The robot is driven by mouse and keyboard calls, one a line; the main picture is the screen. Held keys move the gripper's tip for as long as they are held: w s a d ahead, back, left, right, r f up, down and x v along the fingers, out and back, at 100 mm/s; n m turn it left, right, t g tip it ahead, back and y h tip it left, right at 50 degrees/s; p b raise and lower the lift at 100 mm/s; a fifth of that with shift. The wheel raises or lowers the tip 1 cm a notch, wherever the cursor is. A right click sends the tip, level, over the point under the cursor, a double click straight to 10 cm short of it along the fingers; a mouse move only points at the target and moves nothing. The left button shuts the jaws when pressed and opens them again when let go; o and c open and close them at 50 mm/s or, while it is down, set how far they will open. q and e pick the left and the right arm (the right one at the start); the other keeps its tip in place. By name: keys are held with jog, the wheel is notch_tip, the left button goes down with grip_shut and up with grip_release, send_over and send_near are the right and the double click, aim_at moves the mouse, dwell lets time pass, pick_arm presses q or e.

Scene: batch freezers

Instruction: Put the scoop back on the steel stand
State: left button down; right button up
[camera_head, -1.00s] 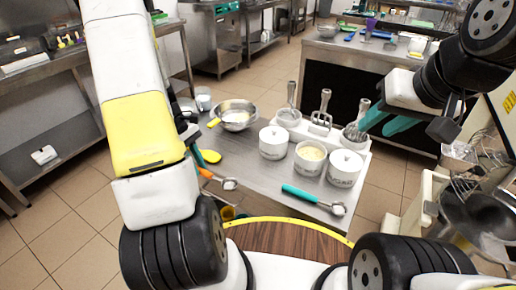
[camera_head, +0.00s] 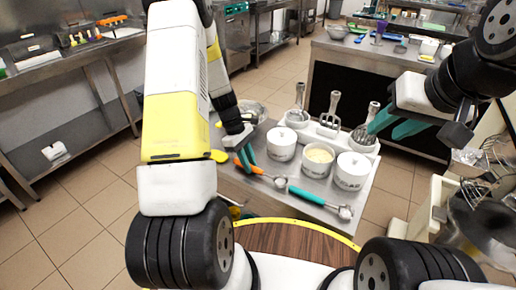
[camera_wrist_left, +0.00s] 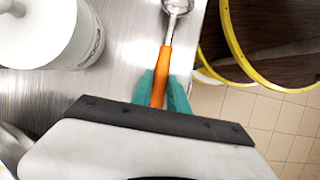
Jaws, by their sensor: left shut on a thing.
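The orange-handled scoop (camera_wrist_left: 164,62) is in my left gripper (camera_head: 246,158). The teal fingers (camera_wrist_left: 164,90) are shut on its handle in the left wrist view. Its metal bowl (camera_head: 280,182) points right, over the front of the steel table, between the white tubs and a second, teal-handled scoop (camera_head: 307,196). Whether it touches the table I cannot tell. My right gripper (camera_head: 396,123) is open and empty at the right, above the table's back corner. I cannot single out a separate steel stand; the steel tabletop (camera_head: 232,186) shows.
Three white tubs (camera_head: 318,160) stand close behind the scoops; the middle one is open. Behind them a white holder (camera_head: 340,138) carries several upright tools. A yellow-rimmed wooden surface (camera_head: 285,236) lies in front.

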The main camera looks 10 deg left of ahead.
pick_arm(q)
jog(key=shift+f, duration=0.3)
jog(key=c, duration=1.3)
grip_release()
jog(key=shift+f, duration=0.1)
jog(key=v, duration=1.2)
jog(key=s+d+r+m+t, duration=0.1)
jog(key=s+r+m, duration=0.1)
jog(key=r, duration=0.3)
jog(key=s+d+r+m+t, duration=0.1)
jog(key=d+r+m, duration=0.1)
jog(key=r, duration=0.3)
jog(key=s+d+r+m+t, duration=0.1)
jog(key=s+r+m+t, duration=0.1)
jog(key=s+r+m, duration=0.1)
jog(key=s+d+r+m+t+y, duration=0.1)
jog(key=s+r+m, duration=0.3)
jog(key=s, duration=0.4)
jog(key=s+d+r+m+t+y, duration=0.1)
jog(key=s+d+r+m+t, duration=0.1)
jog(key=s+r, duration=0.3)
jog(key=shift+s+d+r+m+t, duration=0.35)
jog(key=shift+s+d+m+t, duration=0.1)
jog(key=shift+s+m, duration=0.3)
